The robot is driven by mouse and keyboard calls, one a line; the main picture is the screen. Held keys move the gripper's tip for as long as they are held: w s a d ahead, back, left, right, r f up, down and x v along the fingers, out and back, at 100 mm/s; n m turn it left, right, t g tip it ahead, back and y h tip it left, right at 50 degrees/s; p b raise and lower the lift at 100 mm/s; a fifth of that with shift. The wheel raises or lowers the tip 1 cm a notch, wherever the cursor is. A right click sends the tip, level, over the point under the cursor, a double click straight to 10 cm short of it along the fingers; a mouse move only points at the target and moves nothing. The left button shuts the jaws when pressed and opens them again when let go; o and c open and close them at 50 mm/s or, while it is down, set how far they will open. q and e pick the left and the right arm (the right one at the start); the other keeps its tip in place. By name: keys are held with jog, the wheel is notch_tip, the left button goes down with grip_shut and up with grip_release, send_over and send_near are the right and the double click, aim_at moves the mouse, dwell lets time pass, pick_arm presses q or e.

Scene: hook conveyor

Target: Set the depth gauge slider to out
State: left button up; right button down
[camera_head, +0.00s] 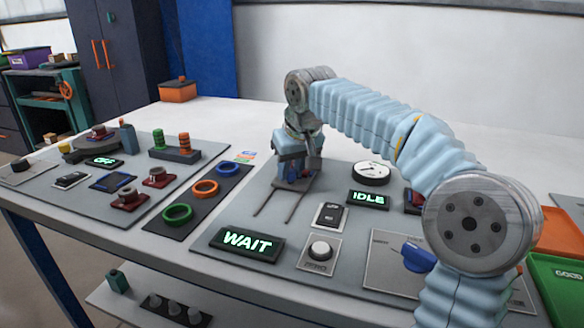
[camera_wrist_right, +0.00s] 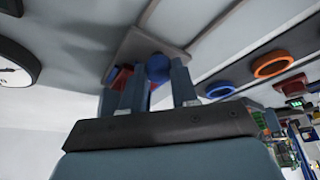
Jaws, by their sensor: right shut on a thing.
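The depth gauge slider (camera_head: 299,186) is a grey plate with two thin rails running toward the front edge of the panel. My right gripper (camera_head: 293,172) is above the slider, fingers pointing down, shut on its blue knob. In the wrist view the round blue knob (camera_wrist_right: 158,67) shows between the two fingers of my right gripper (camera_wrist_right: 158,90), with the slider's grey plate (camera_wrist_right: 143,45) behind it. The fingers hide most of the knob in the head view. A round white dial (camera_head: 371,170) sits right of the slider. My left gripper is not in view.
Coloured rings (camera_head: 205,187) lie on a dark strip to the left. An orange box (camera_head: 178,91) stands at the back.

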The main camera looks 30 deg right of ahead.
jog(key=s+a+b, duration=0.1)
jog(key=s+a, duration=0.4)
jog(key=a, duration=0.2)
jog(key=s+a+b, duration=0.1)
jog(key=s+a, duration=0.2)
jog(key=shift+s+a+b, duration=0.15)
jog(key=shift+s+b, duration=0.15)
jog(key=shift+b, duration=0.05)
jog(key=c, duration=1.1)
grip_release()
jog(key=shift+s, duration=0.1)
jog(key=shift+c, duration=0.2)
jog(key=shift+r, duration=0.35)
jog(key=p+v, duration=0.3)
jog(key=v, duration=1)
